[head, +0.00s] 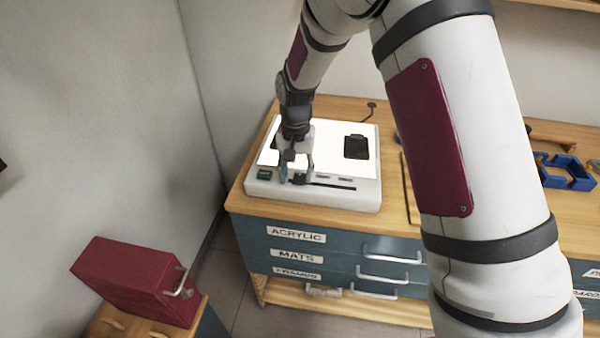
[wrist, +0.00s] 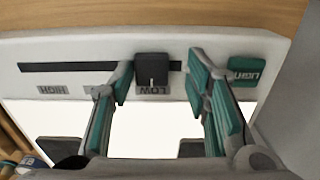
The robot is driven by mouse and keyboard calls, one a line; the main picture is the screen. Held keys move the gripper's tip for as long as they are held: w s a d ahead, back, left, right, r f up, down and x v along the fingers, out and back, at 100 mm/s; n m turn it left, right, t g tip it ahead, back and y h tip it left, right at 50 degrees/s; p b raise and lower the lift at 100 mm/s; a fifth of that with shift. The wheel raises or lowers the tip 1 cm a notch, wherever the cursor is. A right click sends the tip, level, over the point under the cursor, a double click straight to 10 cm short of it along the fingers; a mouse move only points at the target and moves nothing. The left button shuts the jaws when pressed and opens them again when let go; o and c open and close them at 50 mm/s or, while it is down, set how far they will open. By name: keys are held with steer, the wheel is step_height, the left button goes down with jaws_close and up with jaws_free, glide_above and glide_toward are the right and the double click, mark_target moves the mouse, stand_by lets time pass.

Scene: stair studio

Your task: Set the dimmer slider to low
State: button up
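The dimmer slider is a black knob (wrist: 152,68) on a dark straight track (wrist: 60,67) along the front of a white light box (head: 262,190). In the wrist view the knob sits above the LOW label (wrist: 153,90), with a short bit of track to its right. The HIGH label (wrist: 58,90) is near the track's other end. A middle label is partly hidden by a finger. My gripper (wrist: 160,72) is open, its green-padded fingers on either side of the knob. The left finger is close to it; I cannot tell whether they touch. The right finger is apart from it.
A green LIGHT button (wrist: 245,72) lies just beyond the right finger. A dark object (head: 356,147) rests on the glowing panel. The box stands on a wooden cabinet top (head: 390,205). A blue object (head: 565,172) lies farther right; a red case (head: 135,280) stands lower left.

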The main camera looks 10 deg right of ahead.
mark_target(298, 177)
steer(key=shift+d, duration=0.1)
step_height(298, 177, up, 12)
stand_by(0.7)
steer(key=shift+s+r, duration=0.1)
steer(key=s+d+r+n+t, duration=0.1)
steer(key=s+d+r, duration=0.2)
steer(key=s+r, duration=0.3)
steer(key=s+d+r+n+t, duration=0.1)
steer(key=s+d+r, duration=0.3)
steer(key=s, duration=0.4)
steer(key=s+d+r+t, duration=0.2)
steer(key=s+d+r, duration=0.1)
steer(key=s+r, duration=0.25)
steer(key=s+d+f+n+t, duration=0.1)
steer(key=s+d, duration=0.1)
steer(key=s, duration=0.8)
steer(key=shift+s+f+n, duration=0.25)
steer(key=shift+s+n, duration=0.05)
steer(key=shift+s, duration=0.05)
